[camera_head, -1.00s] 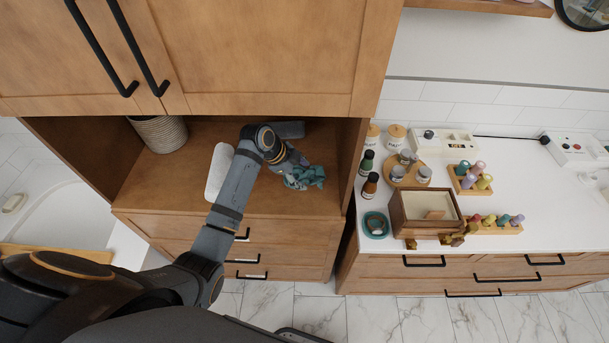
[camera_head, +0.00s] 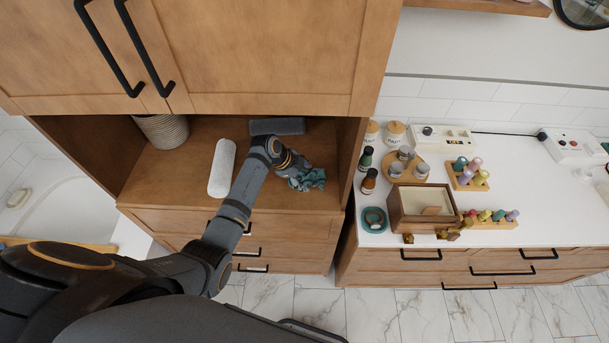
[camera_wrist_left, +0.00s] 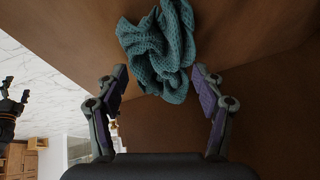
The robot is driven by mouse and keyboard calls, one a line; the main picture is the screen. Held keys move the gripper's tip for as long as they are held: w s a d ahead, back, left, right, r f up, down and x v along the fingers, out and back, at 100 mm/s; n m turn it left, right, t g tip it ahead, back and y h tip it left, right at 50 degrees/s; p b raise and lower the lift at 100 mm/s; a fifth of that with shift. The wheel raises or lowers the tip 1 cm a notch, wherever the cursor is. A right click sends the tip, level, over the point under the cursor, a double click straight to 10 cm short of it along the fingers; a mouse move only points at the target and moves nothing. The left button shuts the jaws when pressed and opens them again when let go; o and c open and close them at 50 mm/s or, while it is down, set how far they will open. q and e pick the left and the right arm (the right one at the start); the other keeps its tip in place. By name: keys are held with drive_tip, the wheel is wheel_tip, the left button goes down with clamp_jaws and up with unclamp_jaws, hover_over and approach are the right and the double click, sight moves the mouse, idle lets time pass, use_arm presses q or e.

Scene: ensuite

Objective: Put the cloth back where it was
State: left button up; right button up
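The teal knitted cloth (camera_head: 308,180) lies crumpled on the wooden shelf (camera_head: 165,185) of the open niche, near its right side and front edge. It also shows in the left wrist view (camera_wrist_left: 160,50), at the top centre. My left gripper (camera_head: 293,172) reaches into the niche at the cloth. In the left wrist view its two fingers (camera_wrist_left: 160,82) are spread wide, with the cloth's lower end around the gap between the tips. I cannot tell whether they touch it. A dark gripper-like shape, probably my right gripper (camera_wrist_left: 12,100), shows small at the left edge of that view, its fingers apart.
A white rolled towel (camera_head: 222,168) lies left of my arm, and a grey folded towel (camera_head: 277,126) lies behind. A ribbed basket (camera_head: 163,132) stands at the back left. The niche's right wall (camera_head: 349,155) is close to the cloth. The white counter (camera_head: 510,190) holds bottles, a wooden box and peg toys.

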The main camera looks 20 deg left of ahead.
use_arm(q)
drive_tip(key=shift+o, duration=1.1)
drive_tip(key=shift+r, duration=0.1)
drive_tip(key=b+v, duration=0.2)
drive_tip(key=v, duration=1)
